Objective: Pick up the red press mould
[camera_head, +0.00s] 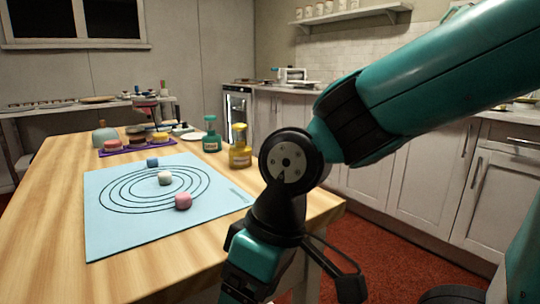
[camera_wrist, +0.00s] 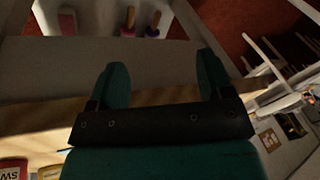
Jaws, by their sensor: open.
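My gripper (camera_wrist: 161,66) is open in the wrist view, its two green fingers wide apart with nothing between them. In the head view my arm hangs at the right side of the wooden table, and its fingertips cannot be made out. I cannot pick out the red press mould for sure. In the wrist view, a pink-ended tool (camera_wrist: 153,31) and a purple-ended tool (camera_wrist: 128,32) show at the top, away from the fingers.
A pale blue mat (camera_head: 110,225) with printed rings lies on the wooden table (camera_head: 45,215). On it are a blue piece (camera_head: 152,162), a white piece (camera_head: 165,178) and a pink piece (camera_head: 183,201). A green bottle (camera_head: 211,140) and yellow bottle (camera_head: 240,155) stand behind.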

